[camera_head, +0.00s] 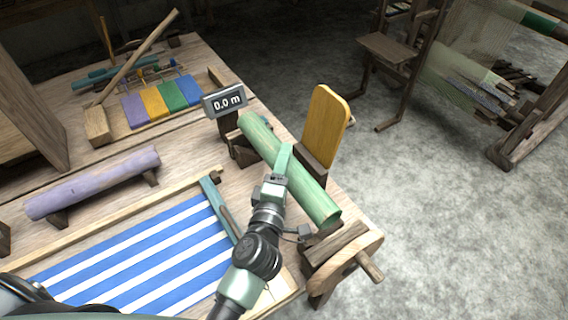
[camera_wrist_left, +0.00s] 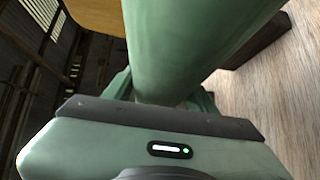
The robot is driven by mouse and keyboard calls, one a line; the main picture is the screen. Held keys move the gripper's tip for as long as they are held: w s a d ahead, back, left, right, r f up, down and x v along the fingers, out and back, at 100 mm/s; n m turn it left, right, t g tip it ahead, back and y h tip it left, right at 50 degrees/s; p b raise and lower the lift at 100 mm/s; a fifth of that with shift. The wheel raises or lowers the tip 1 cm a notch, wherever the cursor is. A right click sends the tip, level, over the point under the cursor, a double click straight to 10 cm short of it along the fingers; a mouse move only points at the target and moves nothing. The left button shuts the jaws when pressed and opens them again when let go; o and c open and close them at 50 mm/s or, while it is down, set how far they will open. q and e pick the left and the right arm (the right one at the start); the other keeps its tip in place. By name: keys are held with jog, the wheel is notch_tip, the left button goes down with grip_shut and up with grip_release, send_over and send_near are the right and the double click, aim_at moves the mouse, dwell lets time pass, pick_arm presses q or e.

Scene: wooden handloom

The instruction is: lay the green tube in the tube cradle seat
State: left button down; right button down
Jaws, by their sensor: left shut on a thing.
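The green tube (camera_head: 296,180) lies slanted at the right side of the table, its far end by the small display and its near end over a wooden block. My left gripper (camera_head: 283,160) is shut on the green tube near its middle. In the left wrist view the tube (camera_wrist_left: 185,45) fills the top middle, between the fingers. The tube cradle seat seems to be the dark wooden supports (camera_head: 336,243) at the tube's ends, largely hidden beneath it. I cannot tell whether the tube rests on them or hangs just above. My right gripper is not in view.
A yellow upright panel (camera_head: 326,124) stands close to the tube's right. A display reading 0.0 m (camera_head: 224,101) is at its far end. A lilac roll (camera_head: 93,183) and blue-striped cloth (camera_head: 140,256) lie to the left. A loom (camera_head: 470,70) stands beyond open floor.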

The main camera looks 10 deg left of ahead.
pick_arm(q)
notch_tip(320, 180, down, 3)
jog(key=shift+r+b, duration=0.15)
jog(key=shift+b, duration=1.1)
jog(key=shift+f+b, duration=1.25)
jog(key=shift+f, duration=0.65)
jog(key=shift+c, duration=2)
grip_release()
